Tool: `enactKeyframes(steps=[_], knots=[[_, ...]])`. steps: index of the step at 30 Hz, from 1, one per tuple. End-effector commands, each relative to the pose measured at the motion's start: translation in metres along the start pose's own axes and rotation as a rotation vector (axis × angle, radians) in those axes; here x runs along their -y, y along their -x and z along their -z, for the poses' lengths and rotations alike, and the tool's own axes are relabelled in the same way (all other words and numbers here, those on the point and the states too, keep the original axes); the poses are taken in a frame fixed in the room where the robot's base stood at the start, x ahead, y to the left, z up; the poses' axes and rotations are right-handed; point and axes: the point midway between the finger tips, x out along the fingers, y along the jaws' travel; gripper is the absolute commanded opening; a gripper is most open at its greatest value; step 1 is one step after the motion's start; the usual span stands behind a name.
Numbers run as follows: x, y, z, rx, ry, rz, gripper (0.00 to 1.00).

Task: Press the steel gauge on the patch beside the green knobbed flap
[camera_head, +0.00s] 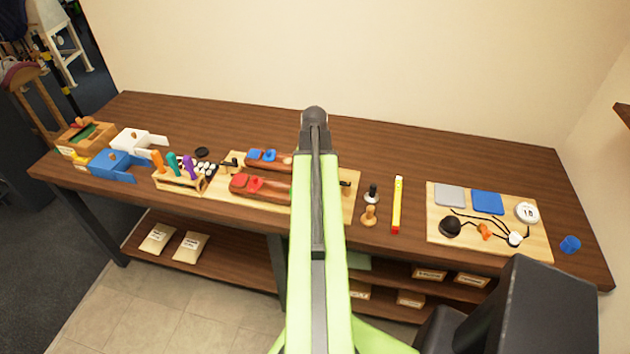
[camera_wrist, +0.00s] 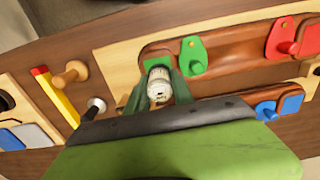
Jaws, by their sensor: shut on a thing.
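In the wrist view my gripper (camera_wrist: 159,92) is shut on the steel gauge (camera_wrist: 160,83), a short pale metal cylinder with dark markings, between two dark green fingers. The gauge is at the edge of a green patch (camera_wrist: 157,64) on a red-brown wooden saddle. I cannot tell whether it touches the patch. The green knobbed flap (camera_wrist: 192,57) lies just right of the patch and looks swung aside from it. In the head view my arm hides the gripper, the gauge and the green parts.
The same saddle carries a red knobbed flap (camera_wrist: 280,38). A second saddle has a blue flap (camera_wrist: 266,110). A board (camera_head: 442,235) holds several items at right.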

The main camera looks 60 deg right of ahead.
Motion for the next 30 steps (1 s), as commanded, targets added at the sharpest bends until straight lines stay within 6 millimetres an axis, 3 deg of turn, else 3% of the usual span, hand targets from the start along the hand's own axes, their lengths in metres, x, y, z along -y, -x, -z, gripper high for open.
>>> enactKeyframes(steps=[30], knots=[[-0.001,-0.012,0.0,0.0,-0.002,0.0,0.0]])
